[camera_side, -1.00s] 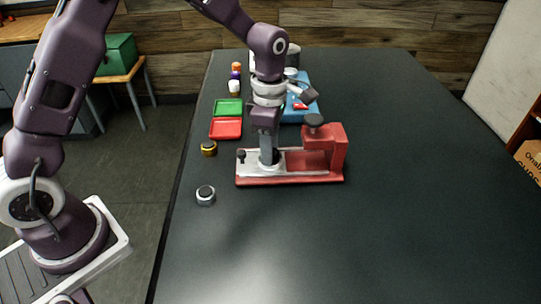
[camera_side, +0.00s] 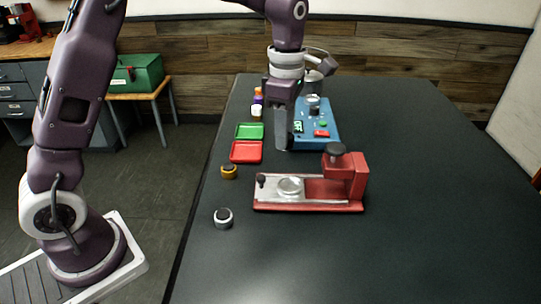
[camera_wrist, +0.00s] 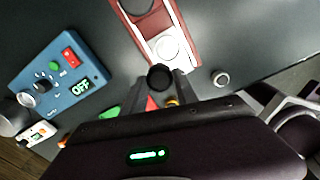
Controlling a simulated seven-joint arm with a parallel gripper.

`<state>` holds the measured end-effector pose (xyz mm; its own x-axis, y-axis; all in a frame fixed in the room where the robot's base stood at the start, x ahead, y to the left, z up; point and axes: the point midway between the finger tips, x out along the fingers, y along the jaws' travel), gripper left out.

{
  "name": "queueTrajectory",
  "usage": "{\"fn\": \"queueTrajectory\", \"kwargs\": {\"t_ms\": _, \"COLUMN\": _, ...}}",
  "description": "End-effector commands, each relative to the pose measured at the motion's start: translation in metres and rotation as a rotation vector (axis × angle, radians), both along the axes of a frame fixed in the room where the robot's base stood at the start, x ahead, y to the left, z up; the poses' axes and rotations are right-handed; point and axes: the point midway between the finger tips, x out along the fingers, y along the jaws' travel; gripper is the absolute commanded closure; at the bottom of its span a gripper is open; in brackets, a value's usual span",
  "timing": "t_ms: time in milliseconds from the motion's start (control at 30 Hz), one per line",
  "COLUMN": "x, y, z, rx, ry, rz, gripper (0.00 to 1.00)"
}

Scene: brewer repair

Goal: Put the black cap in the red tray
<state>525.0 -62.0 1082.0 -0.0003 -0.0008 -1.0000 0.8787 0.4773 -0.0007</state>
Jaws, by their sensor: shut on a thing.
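My gripper (camera_side: 283,147) points down above the table, to the right of the red tray. In the wrist view, my gripper (camera_wrist: 162,84) is shut on a round black cap (camera_wrist: 160,77) between its fingertips. The cap cannot be made out in the side view. The red tray (camera_side: 246,152) lies flat at the table's left side and looks empty. In the wrist view, the red tray (camera_wrist: 151,103) is mostly hidden behind the fingers.
The green tray (camera_side: 250,131) lies just behind the red one. A red fixture (camera_side: 345,185) with a silver round part (camera_side: 290,186) stands in front. A gold ring (camera_side: 229,171), a silver ring (camera_side: 223,218) and a blue box (camera_side: 318,135) stand nearby. The right side of the table is clear.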

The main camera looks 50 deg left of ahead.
Motion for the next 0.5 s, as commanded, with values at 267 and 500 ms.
{"fn": "queueTrajectory", "kwargs": {"t_ms": 267, "x": 0.017, "y": 0.117, "z": -0.011, "rx": 0.0, "ry": 0.0, "rz": 0.056, "gripper": 1.0}}
{"fn": "queueTrajectory", "kwargs": {"t_ms": 500, "x": 0.014, "y": 0.16, "z": -0.035, "rx": -0.002, "ry": 0.004, "rz": 0.065, "gripper": 1.0}}
